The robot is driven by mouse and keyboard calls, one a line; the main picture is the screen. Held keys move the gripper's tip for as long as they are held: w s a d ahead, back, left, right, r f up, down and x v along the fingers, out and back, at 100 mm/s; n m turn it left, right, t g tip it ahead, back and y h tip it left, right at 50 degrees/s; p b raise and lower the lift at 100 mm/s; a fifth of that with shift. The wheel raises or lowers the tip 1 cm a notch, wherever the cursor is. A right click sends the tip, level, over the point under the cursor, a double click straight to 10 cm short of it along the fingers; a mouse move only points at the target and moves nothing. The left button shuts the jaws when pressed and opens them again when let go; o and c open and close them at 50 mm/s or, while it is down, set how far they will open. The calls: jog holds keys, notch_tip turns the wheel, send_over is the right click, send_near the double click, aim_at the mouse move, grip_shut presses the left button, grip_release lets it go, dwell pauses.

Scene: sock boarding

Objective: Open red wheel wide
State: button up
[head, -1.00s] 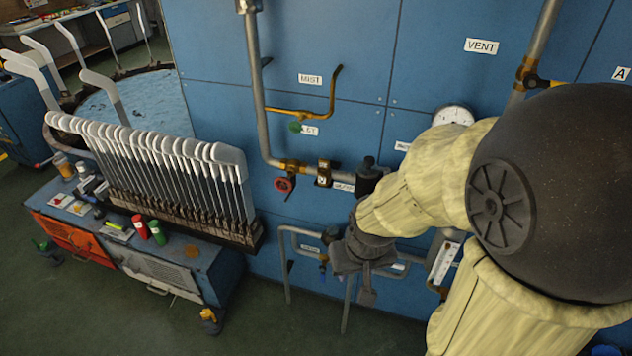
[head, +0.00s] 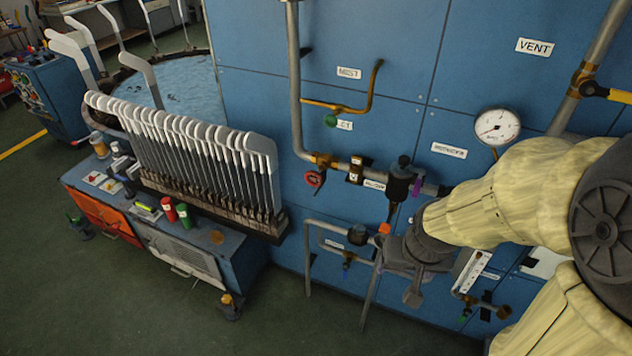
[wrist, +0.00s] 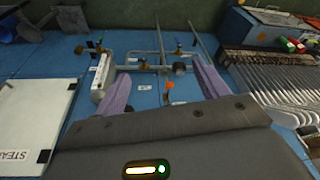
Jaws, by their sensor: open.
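The red wheel (head: 315,179) is a small red handwheel on a brass valve, low on the grey pipe against the blue panel in the head view. My gripper's dark hand is to the right of and below the wheel in that view, clear of it. In the wrist view my gripper (wrist: 160,86) shows its two purple fingers spread apart with nothing held between them. Low pipes and the blue panel lie beyond the fingers. I cannot pick out the red wheel for sure in the wrist view.
A rack of white sock boards (head: 190,150) stands on a cart at left. Green floor lies in front.

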jog(key=w+a+f+m+t+y+b, duration=0.1)
jog(key=w+a+f+m+t+b, duration=0.3)
jog(key=w+a+m+b, duration=0.55)
jog(key=w+a+f+m+t+y+b, duration=0.1)
jog(key=w+a+m+t+b, duration=0.55)
jog(key=w+a, duration=0.45)
jog(key=m+t+h+b, duration=0.3)
jog(key=m+h+b, duration=0.7)
jog(key=m, duration=1.1)
send_near(314, 181)
jog(key=shift+y, duration=0.8)
jog(key=x, duration=0.3)
jog(key=b+x, duration=0.1)
jog(key=x, duration=0.6)
jog(key=shift+w+d+r, duration=0.15)
jog(key=shift+w+d, duration=0.05)
jog(key=shift+d, duration=0.15)
jog(key=c, duration=1)
